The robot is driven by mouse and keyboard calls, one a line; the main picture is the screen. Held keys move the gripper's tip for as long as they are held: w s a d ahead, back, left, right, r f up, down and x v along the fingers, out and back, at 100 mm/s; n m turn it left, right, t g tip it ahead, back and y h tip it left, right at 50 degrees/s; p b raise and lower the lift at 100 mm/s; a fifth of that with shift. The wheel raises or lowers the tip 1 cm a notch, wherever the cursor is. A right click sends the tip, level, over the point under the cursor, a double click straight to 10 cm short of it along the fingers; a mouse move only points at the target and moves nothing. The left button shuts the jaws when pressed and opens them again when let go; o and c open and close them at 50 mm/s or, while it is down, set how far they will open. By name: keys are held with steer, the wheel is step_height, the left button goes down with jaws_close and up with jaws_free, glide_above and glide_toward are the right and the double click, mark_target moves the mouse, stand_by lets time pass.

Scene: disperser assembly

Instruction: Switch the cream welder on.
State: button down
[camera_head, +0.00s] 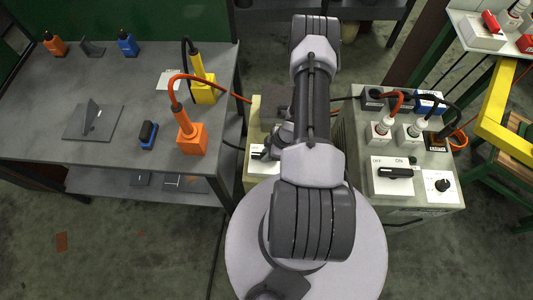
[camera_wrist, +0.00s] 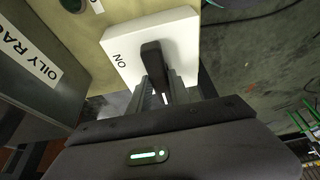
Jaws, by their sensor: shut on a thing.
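The cream welder (camera_head: 252,110) stands between the grey bench and the other welder, largely hidden behind my arm in the head view. Its white switch plate (camera_head: 256,152) shows only in part there. In the wrist view the plate (camera_wrist: 120,52) carries an "ON" label, seen turned over, at its left. A black switch lever (camera_wrist: 153,58) stands out from the plate. My gripper (camera_wrist: 166,92) is shut on this lever, with a finger on each side. In the head view my gripper (camera_head: 270,147) is at the plate, partly hidden by the arm.
The greyish welder (camera_head: 415,215) on the right has its own OFF/ON switch (camera_head: 394,173) and cables. The left bench (camera_head: 40,130) holds orange, yellow and blue items. A dark bin labelled "OILY RA..." (camera_wrist: 35,85) is close beside the gripper in the wrist view.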

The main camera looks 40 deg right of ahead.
steer(key=m+h+b, duration=0.1)
steer(key=m, duration=0.3)
steer(key=shift+s+a+t, duration=0.1)
steer(key=shift+t, duration=0.3)
steer(key=m+h+b, duration=0.1)
steer(key=m+h, duration=0.1)
steer(key=m, duration=0.2)
steer(key=shift+a+m, duration=0.15)
steer(key=shift+m, duration=0.15)
steer(key=m+b, duration=0.1)
steer(key=m, duration=0.1)
steer(key=m+h+b, duration=0.1)
steer(key=m, duration=0.1)
steer(key=shift+a+h, duration=0.1)
steer(key=shift+h, duration=0.2)
steer(key=m, duration=0.2)
steer(key=m+g+h+b, duration=0.1)
steer(key=m, duration=0.2)
steer(key=shift+a+h+b, duration=0.1)
steer(key=shift+h+b, duration=0.2)
steer(key=shift+m, duration=0.3)
steer(key=c, duration=1.2)
jaws_free()
